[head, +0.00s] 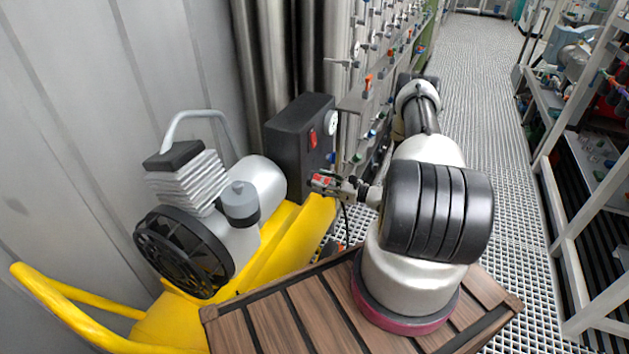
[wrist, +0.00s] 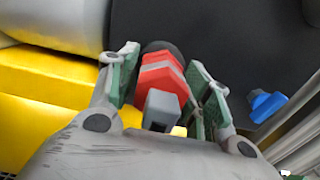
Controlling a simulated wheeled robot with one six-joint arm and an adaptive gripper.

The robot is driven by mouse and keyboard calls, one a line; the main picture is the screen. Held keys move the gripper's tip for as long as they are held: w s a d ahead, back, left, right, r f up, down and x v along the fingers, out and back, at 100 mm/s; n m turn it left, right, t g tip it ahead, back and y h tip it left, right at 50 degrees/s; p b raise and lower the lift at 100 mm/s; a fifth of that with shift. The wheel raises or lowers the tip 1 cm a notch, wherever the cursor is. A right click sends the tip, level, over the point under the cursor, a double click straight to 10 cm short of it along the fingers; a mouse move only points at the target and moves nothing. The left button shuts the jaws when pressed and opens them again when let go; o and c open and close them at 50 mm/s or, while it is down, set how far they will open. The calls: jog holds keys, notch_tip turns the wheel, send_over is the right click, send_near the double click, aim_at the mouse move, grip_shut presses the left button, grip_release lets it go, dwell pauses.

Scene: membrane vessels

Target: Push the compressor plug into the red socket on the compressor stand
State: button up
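My gripper (wrist: 163,75) has its two green-padded fingers on either side of a red plug (wrist: 162,78). The plug has a grey block at its near end and a dark round part at its far end, close to the black box of the compressor stand. The fingers appear shut on it. In the head view my gripper (head: 322,181) is just right of and below the black box (head: 287,125), with the red of the plug showing at its tip. I cannot make out a separate red socket, nor whether the plug touches one.
The compressor (head: 205,210) stands on a yellow frame (head: 290,240) at the left. The box bears a red switch (head: 312,138) and a gauge (head: 332,122). A blue knob (wrist: 267,104) sits right of the fingers. Shelves with valves (head: 368,85) stand behind my arm.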

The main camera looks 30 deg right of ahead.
jog(key=c, duration=0.8)
jog(key=shift+v, duration=3)
jog(key=shift+c, duration=0.2)
